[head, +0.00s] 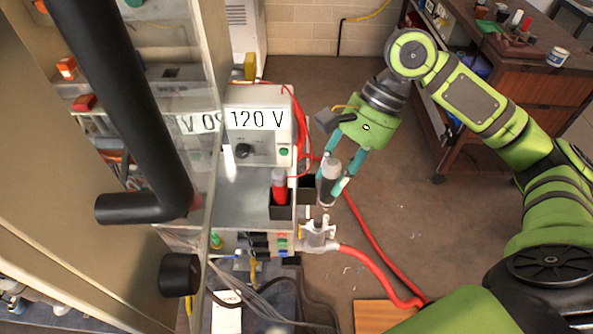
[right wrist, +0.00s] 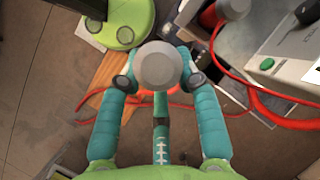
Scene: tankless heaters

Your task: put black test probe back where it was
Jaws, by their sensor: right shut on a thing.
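My right gripper (head: 332,180) is shut on an upright grey cylinder with a darker lower part, which I take to be the black test probe (head: 329,168). In the right wrist view its round grey end (right wrist: 162,66) sits between the two teal fingers. It is held just right of a black holder (head: 307,186), apart from the bench. The red test probe (head: 279,186) stands in the neighbouring black holder (head: 280,211). No probe shows in the right-hand holder, but its inside is hard to see. My left gripper is not in view.
A white "120 V" box (head: 260,150) with red cables stands behind the holders. A clear fitting (head: 318,232) with a red hose (head: 372,262) is below the gripper. A glass panel and black handle (head: 140,206) are left. A red-brown workbench (head: 525,75) stands back right.

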